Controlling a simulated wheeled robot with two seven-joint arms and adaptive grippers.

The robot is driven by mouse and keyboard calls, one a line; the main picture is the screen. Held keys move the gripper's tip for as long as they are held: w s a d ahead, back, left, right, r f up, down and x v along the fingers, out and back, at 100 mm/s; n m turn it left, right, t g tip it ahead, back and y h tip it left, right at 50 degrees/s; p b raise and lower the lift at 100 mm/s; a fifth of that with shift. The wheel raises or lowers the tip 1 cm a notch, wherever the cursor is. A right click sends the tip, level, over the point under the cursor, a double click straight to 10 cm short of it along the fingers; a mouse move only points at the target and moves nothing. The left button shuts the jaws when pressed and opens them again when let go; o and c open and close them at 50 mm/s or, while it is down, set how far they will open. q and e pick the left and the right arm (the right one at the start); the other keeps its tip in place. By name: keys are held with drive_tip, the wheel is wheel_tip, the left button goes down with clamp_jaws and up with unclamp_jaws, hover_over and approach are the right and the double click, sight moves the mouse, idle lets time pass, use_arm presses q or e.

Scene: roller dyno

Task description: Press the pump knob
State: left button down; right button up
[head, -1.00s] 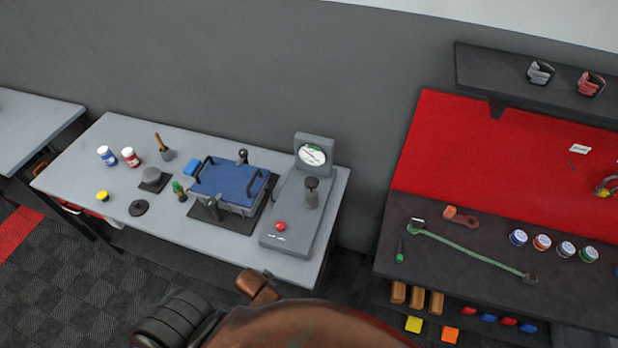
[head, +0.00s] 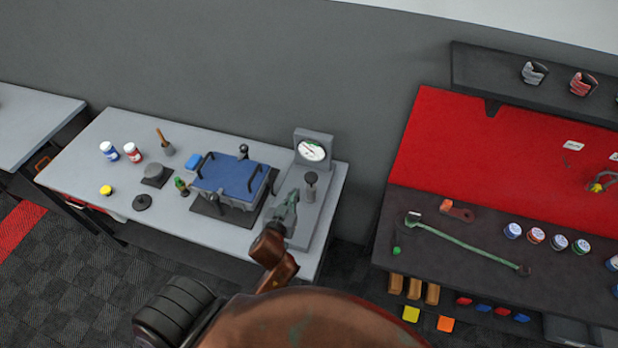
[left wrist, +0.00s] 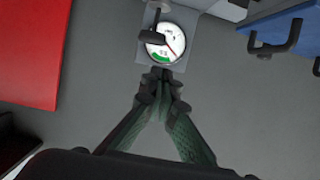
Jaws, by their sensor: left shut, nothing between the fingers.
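The pump knob (head: 311,178) is a dark grey cap on an upright post, on the grey pump unit (head: 322,205) at the right end of the grey table. In the left wrist view the knob (left wrist: 152,37) stands in front of the round white gauge (left wrist: 165,43). My left gripper (head: 293,193) is shut and empty, its tips just left of and slightly below the knob in the head view. The gripper also shows in the left wrist view (left wrist: 162,76). Contact with the knob cannot be told. The unit's red button is hidden behind my gripper.
A blue-lidded box (head: 232,178) with black handles stands left of the pump unit. The gauge box (head: 312,147) rises behind the knob. Small jars (head: 109,151) and tools stand further left. A dark bench (head: 445,225) with a red backboard is at right.

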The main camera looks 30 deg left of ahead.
use_arm(q)
drive_tip(key=shift+w+d+r+t, duration=0.3)
drive_tip(key=shift+w+r, duration=0.15)
drive_tip(key=shift+r, duration=0.2)
drive_tip(key=shift+w+d+r+t, duration=0.2)
drive_tip(key=shift+w+d+r, duration=0.15)
drive_tip(key=shift+r, duration=0.25)
use_arm(e)
drive_tip(key=shift+a, duration=0.35)
use_arm(q)
drive_tip(key=shift+w, duration=0.1)
use_arm(e)
drive_tip(key=shift+a, duration=0.15)
use_arm(q)
drive_tip(key=p, duration=0.2)
hover_over(309, 181)
wheel_tip(309, 181, down, 2)
wheel_tip(309, 181, down, 3)
drive_tip(key=shift+f, duration=0.8)
use_arm(e)
drive_tip(key=shift+d+r, duration=0.2)
drive_tip(key=shift+r, duration=0.3)
drive_tip(key=shift+d+r, duration=0.2)
drive_tip(key=shift+r, duration=0.3)
drive_tip(key=shift+a, duration=0.1)
